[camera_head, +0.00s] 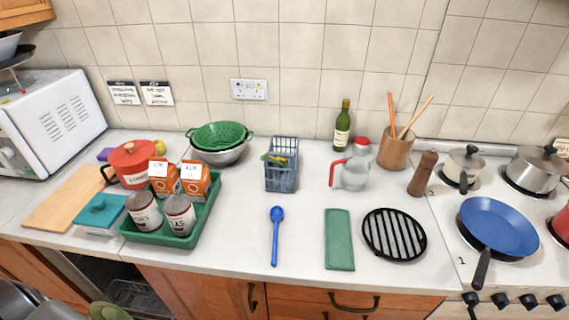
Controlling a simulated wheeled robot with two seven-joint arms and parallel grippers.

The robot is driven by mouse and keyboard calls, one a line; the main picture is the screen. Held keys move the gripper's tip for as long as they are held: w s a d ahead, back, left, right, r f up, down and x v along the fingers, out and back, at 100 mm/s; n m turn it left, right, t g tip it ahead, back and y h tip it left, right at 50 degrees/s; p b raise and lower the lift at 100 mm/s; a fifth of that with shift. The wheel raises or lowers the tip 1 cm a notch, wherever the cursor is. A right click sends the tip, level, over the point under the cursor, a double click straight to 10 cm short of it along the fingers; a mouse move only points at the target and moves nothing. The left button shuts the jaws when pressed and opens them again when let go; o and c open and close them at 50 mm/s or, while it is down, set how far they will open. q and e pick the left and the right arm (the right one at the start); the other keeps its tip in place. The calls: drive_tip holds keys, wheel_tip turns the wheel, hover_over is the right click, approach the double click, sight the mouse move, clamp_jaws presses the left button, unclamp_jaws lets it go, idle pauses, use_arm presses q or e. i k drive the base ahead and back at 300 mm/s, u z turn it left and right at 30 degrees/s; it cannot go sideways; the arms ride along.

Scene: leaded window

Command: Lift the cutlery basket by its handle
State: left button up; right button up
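The cutlery basket (281,179) is a blue-grey slatted caddy standing upright on the worktop near the back wall, at the middle of the head view. Its taller back part rises at the top, and some small green and yellowish items show in its front part. I cannot clearly make out the handle as a separate piece. Neither of my grippers is in view, and nothing touches the basket.
A green colander (219,135) sits in a metal bowl left of the basket, and a clear jug (352,173) stands to its right. A blue spoon (276,235) lies in front. A green tray (163,237) holds tins and cartons. Bare worktop surrounds the basket's front.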

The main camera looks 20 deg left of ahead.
sight(277, 179)
drive_tip(key=z, duration=2.55)
drive_tip(key=i, duration=1.75)
drive_tip(key=u, duration=3.2)
